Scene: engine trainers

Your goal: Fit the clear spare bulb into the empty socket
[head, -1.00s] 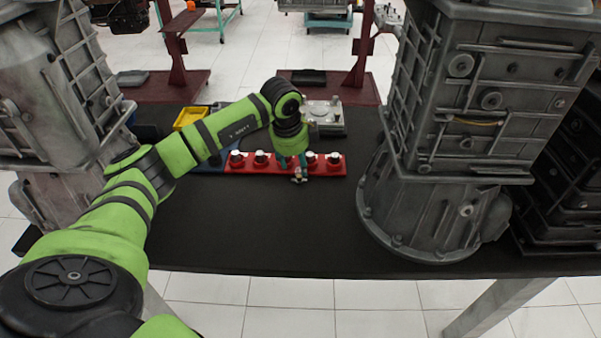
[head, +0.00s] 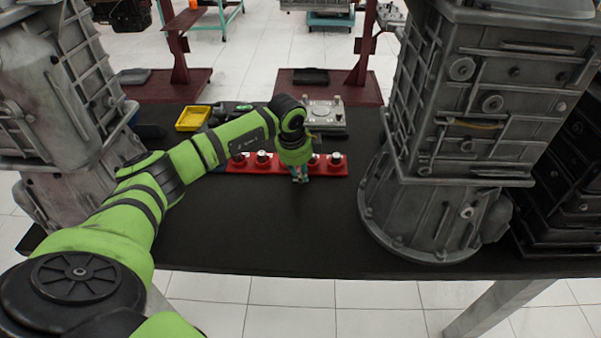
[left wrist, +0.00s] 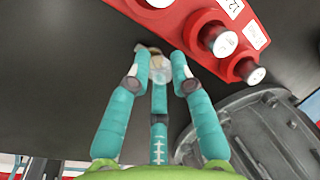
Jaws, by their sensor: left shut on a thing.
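My left gripper (head: 300,177) has its teal fingers pointing down at the front edge of the red socket strip (head: 225,168), near its middle. In the left wrist view the fingertips (left wrist: 161,70) are shut on the clear bulb (left wrist: 160,74), a small see-through piece with a metallic end pointing away from the palm. The bulb is held over the black table, apart from the strip. The strip also shows in the left wrist view (left wrist: 190,38), with white-topped round fittings and number labels. My gripper hides the strip's middle, and I cannot make out the empty socket. My right gripper is not in view.
A large grey engine housing (head: 425,205) stands right of the strip, and another (head: 65,90) stands at the left. A yellow bin (head: 192,118) and a grey metal device (head: 325,117) sit behind the strip. The black tabletop (head: 270,230) in front is clear.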

